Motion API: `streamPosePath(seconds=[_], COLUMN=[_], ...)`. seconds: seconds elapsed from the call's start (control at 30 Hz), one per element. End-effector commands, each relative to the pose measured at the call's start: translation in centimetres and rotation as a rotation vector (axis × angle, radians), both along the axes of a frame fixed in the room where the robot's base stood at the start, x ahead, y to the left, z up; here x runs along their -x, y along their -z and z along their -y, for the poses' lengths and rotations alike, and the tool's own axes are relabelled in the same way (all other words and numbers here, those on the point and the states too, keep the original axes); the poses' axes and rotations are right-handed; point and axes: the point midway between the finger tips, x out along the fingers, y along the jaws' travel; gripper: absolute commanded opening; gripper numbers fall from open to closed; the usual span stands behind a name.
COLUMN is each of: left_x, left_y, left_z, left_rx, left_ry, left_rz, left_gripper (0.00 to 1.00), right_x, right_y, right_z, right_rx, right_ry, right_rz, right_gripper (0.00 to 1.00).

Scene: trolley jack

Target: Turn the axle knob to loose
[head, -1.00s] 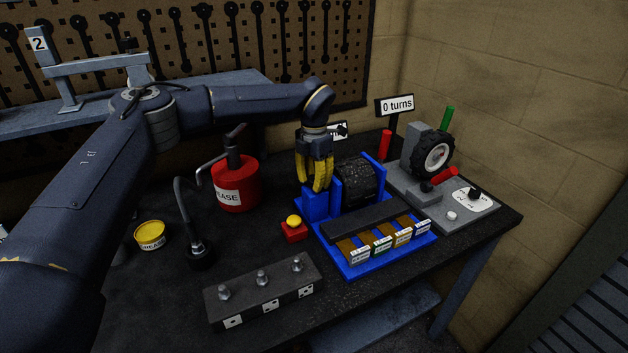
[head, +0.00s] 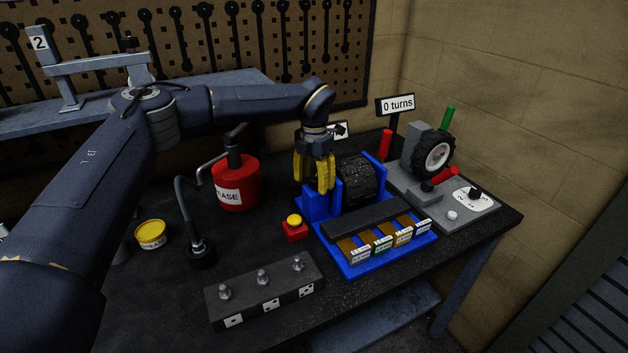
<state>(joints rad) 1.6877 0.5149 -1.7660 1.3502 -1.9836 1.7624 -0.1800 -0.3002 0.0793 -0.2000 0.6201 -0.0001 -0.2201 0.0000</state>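My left gripper (head: 314,187) has two yellow fingers pointing down, with a gap between them. It is at the left side of the blue stand (head: 352,268), which carries a black ribbed wheel (head: 357,180). No axle knob shows clearly at that side; the fingers cover part of it, and I cannot tell whether they touch anything. A black knob (head: 474,192) stands on a white dial plate on the grey unit at the right; its marks are too small to read. My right gripper is not in view.
A red grease can (head: 236,184), a yellow-lidded tin (head: 150,234), a red box with yellow button (head: 294,227) and a dark block with bolts (head: 264,293) are on the black bench. A sign reading "0 turns" (head: 397,105) stands behind the grey wheel unit (head: 414,170).

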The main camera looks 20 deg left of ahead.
Motion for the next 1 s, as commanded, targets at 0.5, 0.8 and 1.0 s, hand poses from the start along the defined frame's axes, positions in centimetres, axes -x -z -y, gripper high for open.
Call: streamPosePath(seconds=[0.5,0.8,1.0], left_x=[-0.2,-0.1,-0.1], left_y=[-2.8,-8.0,-10.6], left_z=[0.0,0.0,0.0], left_rx=[0.001,0.000,0.000], left_ry=[0.002,0.000,0.000], left_rz=[0.006,0.005,0.004], left_gripper=[0.60,0.60,0.60], right_x=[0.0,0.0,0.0], right_y=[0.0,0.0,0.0], right_z=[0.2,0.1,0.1], right_rx=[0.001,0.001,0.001], right_ry=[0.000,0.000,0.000], right_rz=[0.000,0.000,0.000], right_gripper=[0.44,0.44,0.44])
